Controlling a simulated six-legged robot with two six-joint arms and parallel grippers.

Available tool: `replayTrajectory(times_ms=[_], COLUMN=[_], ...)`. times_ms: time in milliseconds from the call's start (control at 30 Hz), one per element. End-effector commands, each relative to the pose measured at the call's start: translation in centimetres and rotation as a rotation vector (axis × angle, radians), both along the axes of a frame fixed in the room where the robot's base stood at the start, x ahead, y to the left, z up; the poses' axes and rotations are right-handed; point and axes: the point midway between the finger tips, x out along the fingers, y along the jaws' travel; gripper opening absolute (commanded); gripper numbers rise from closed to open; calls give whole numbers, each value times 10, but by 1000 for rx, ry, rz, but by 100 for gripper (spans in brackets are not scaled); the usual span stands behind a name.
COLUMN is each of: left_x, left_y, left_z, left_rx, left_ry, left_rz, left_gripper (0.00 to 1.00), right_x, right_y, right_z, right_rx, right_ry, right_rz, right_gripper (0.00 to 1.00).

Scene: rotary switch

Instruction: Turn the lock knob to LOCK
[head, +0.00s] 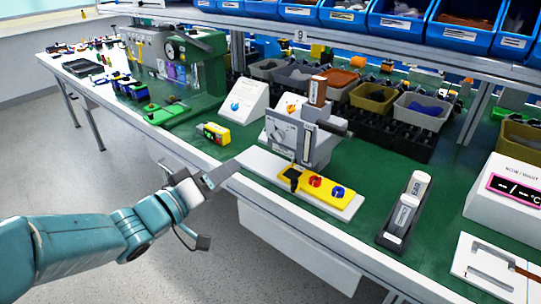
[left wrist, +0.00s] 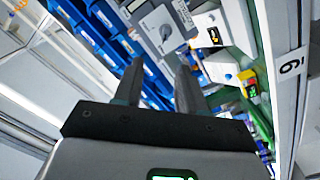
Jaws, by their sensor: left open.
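A grey box (head: 283,133) on the green bench top has a round dial on its left-facing side, in the middle of the head view. The same box with a round grey knob (left wrist: 166,32) shows at the top of the left wrist view, beyond the fingers. I cannot read any LOCK marking. My left gripper (head: 226,172) is in front of the bench edge, left of the box and apart from it. In the left wrist view its two fingers (left wrist: 158,82) are spread with nothing between them. My right gripper is not in view.
A yellow panel (head: 320,189) with black, red and blue knobs lies on a white plate in front of the box. A yellow-black block (head: 214,134) is at left, and a dark holder (head: 392,238) at right. Bins (head: 373,98) stand behind. Floor space is clear before the bench.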

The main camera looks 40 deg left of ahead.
Motion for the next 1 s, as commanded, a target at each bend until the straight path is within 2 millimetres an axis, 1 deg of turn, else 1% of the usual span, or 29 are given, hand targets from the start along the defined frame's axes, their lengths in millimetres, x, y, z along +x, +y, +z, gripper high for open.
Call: replayTrajectory(times_ms=[33, 133, 267, 367, 700, 833, 900, 1000], left_x=[-2, -1, 12, 32, 113, 137, 146, 155], left_y=[4, 7, 6, 3, -5, -8, -7, -8], left_z=[-6, -10, -10, -10, -10, -10, -10, -9], left_rx=[5, 5, 3, 3, 1, 2, 3, 3], left_ry=[-3, 0, 0, 0, 3, 2, 3, 2], left_rz=[11, 19, 18, 15, 18, 19, 21, 22], left_gripper=[40, 40, 40, 40, 40, 40, 40, 40], right_x=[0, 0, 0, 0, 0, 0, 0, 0], right_y=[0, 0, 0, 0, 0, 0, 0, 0], right_z=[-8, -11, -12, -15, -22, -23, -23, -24], right_rx=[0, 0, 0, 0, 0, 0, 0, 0], right_ry=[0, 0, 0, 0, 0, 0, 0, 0], right_rz=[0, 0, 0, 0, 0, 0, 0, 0], right_gripper=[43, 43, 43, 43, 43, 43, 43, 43])
